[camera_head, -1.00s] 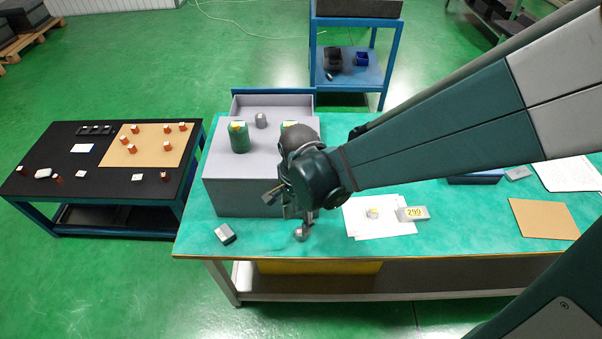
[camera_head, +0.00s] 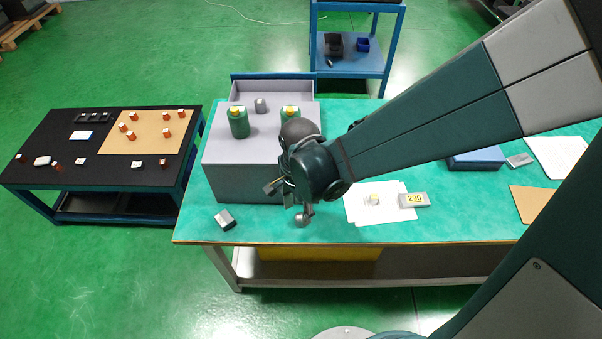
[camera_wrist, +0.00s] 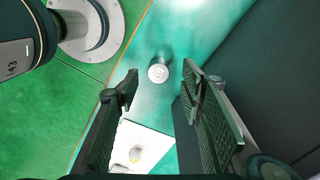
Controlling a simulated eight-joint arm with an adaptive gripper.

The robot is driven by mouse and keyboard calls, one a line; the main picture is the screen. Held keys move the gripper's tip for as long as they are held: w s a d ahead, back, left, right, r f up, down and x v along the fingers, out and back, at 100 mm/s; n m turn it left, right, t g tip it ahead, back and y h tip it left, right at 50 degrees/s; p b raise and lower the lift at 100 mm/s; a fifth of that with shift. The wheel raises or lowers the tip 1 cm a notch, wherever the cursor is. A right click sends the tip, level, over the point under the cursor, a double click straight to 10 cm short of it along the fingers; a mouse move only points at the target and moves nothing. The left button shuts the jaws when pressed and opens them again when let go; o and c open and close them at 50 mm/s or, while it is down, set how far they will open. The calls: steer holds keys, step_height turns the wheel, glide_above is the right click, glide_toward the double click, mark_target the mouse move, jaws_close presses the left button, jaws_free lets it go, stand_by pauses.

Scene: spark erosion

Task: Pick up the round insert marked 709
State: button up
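A small round grey metal piece (camera_head: 302,221) stands near the front edge of the green-topped table (camera_head: 275,232). In the wrist view its light round top (camera_wrist: 158,72) shows a mark too small to read, so I cannot confirm 709. My gripper (camera_wrist: 158,76) is open and points down. Its fingers appear on either side of the piece, with nothing held between them. In the head view my gripper (camera_head: 299,208) is just above the piece and partly covers it. Another small round piece (camera_head: 373,200) with a yellowish top lies on white paper to the right.
A grey box (camera_head: 240,180) with green bottles stands close behind my gripper. A grey block (camera_head: 225,219) lies to the left. A grey block with a yellow label (camera_head: 414,200) lies on the paper (camera_head: 355,208). A black-topped table (camera_head: 60,150) stands further left.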

steer(key=shift+d+f+b, duration=0.2)
steer(key=shift+f+b, duration=0.7)
steer(key=shift+f, duration=1.75)
steer(key=c, duration=1.1)
